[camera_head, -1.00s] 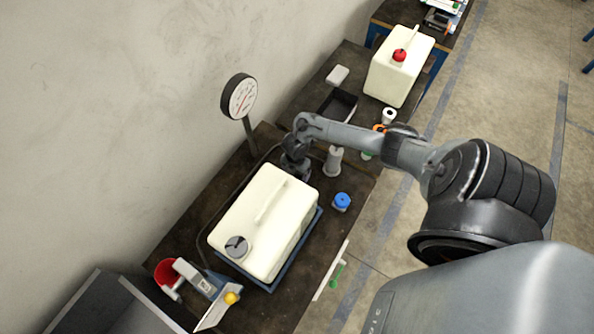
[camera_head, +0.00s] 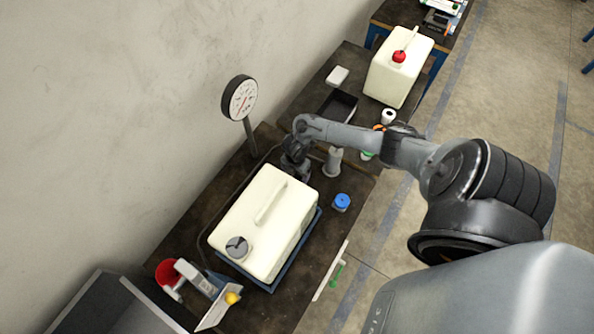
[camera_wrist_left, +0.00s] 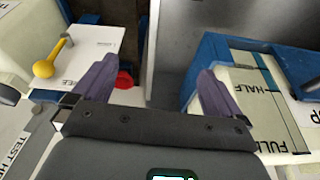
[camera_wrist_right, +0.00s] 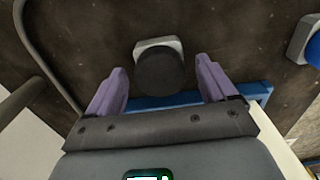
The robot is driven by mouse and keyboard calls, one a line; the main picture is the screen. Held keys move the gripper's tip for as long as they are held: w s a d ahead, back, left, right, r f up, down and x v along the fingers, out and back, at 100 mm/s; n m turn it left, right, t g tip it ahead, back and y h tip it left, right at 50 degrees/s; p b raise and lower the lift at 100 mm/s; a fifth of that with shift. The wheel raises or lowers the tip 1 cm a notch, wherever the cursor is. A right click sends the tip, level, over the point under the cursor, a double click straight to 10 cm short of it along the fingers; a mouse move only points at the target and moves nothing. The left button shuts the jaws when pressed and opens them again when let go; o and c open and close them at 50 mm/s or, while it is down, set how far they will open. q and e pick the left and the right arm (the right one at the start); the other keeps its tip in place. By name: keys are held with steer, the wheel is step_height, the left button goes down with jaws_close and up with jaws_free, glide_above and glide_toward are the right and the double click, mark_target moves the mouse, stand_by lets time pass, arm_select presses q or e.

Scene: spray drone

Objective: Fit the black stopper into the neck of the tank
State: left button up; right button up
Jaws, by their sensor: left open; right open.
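The white tank (camera_head: 262,225) lies on the bench, with its round neck (camera_head: 237,246) at the near left end. The neck shows a dark opening with a grey part. My right gripper (camera_head: 297,172) is beyond the tank's far end. In the right wrist view the black stopper (camera_wrist_right: 160,72) stands on a pale block, ahead of the open, empty fingers of this gripper (camera_wrist_right: 161,85). I cannot tell the gap to it. My left gripper (camera_wrist_left: 152,85) shows only in its own wrist view, open and empty.
A blue tray (camera_head: 284,266) is under the tank. A dial gauge (camera_head: 240,97) stands at the wall side. A blue-capped item (camera_head: 341,202) is right of the tank. A second tank (camera_head: 398,75) stands farther back.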

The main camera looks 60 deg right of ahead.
steer(key=c, duration=1.4)
steer(key=shift+c, duration=0.2)
steer(key=shift+r, duration=0.1)
steer(key=shift+r+p, duration=0.45)
steer(key=shift+p, duration=0.1)
steer(key=shift+r+p, duration=1.4)
steer(key=shift+p, duration=0.1)
steer(key=shift+r+p, duration=1.1)
